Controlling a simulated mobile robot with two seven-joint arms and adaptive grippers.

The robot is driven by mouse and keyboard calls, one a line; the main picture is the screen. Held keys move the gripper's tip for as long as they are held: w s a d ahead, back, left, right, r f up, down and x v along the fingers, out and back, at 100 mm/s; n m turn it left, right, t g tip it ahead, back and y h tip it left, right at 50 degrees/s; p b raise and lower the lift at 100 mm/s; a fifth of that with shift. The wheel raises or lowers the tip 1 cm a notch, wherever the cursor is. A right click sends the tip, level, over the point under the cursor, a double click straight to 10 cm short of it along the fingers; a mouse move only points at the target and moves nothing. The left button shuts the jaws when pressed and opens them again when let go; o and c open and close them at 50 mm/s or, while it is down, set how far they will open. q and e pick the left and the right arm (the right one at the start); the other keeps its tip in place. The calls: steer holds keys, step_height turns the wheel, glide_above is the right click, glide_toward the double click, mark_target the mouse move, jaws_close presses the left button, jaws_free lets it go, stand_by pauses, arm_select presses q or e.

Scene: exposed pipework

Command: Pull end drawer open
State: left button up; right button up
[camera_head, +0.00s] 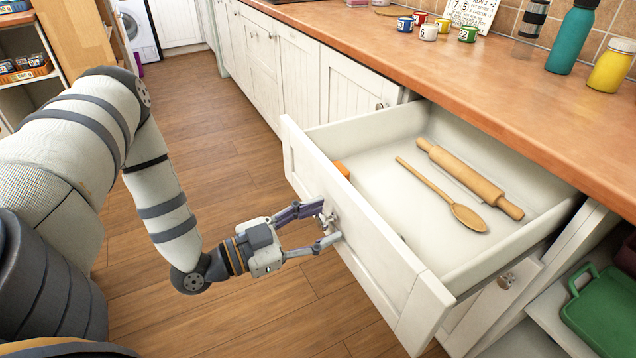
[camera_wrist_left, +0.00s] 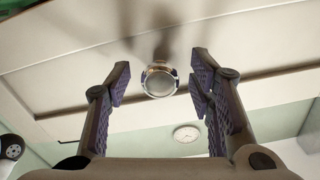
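The white end drawer (camera_head: 375,235) stands pulled well out from under the wooden worktop. Its round metal knob (camera_head: 329,221) is on the front panel; it also shows in the left wrist view (camera_wrist_left: 159,79). My left gripper (camera_head: 329,222) is at the drawer front, with one finger on each side of the knob. In the left wrist view the fingers are spread, with gaps between them and the knob. Inside the drawer lie a rolling pin (camera_head: 468,178), a wooden spoon (camera_head: 440,195) and a partly hidden orange object (camera_head: 341,169). My right gripper is not in view.
The worktop (camera_head: 480,80) carries several mugs, a teal bottle (camera_head: 572,40) and a yellow bottle (camera_head: 611,68). A green item (camera_head: 605,310) sits on an open shelf at the lower right. The wooden floor (camera_head: 215,140) left of the cabinets is clear.

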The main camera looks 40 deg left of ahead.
arm_select(q)
steer(key=v, duration=1.2)
